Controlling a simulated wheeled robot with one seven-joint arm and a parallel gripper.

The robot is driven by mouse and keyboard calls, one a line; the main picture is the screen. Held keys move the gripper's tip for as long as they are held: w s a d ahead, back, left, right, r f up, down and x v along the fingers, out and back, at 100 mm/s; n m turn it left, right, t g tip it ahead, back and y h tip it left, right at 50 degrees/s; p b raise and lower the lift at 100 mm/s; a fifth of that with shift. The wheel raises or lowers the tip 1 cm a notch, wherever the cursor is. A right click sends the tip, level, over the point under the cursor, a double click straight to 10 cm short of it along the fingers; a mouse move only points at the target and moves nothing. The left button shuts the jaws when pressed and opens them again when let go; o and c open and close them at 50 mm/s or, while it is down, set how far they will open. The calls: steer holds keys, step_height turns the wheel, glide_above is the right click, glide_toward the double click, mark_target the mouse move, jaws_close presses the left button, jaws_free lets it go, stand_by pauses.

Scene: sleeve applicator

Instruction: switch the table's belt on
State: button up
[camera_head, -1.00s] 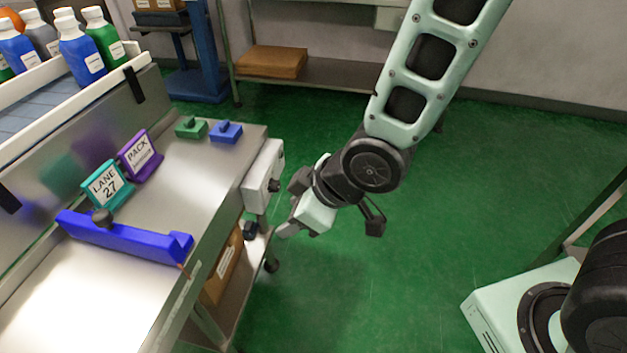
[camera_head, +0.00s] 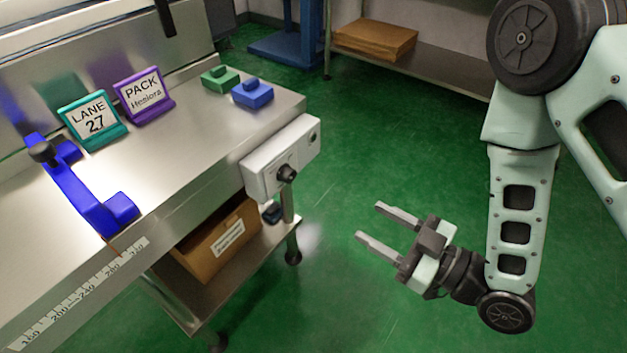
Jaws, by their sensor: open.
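A light grey control box (camera_head: 262,172) is fixed to the right end of the steel table (camera_head: 205,150). It has a black rotary knob (camera_head: 287,173) on its front face and a small dark round part (camera_head: 314,137) near its right end. Which way the knob is set is too small to tell. My gripper (camera_head: 368,223) is open and empty, to the right of and below the box in the picture. Its two fingers point left toward the box and are apart from it. The belt itself is not clearly in view.
A teal LANE 27 sign (camera_head: 93,122), a purple PACK sign (camera_head: 144,97), a blue guide bar (camera_head: 85,195), and green (camera_head: 219,79) and blue (camera_head: 252,93) blocks are on the table. A cardboard box (camera_head: 217,240) is on the shelf below. The green floor (camera_head: 390,140) around my gripper is clear.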

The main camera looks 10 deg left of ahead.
steer(key=a+b, duration=0.2)
steer(key=a, duration=0.1)
steer(key=b, duration=1.6)
glide_toward(293, 177)
steer(key=b+x, duration=0.1)
steer(key=x, duration=0.7)
steer(key=c, duration=1)
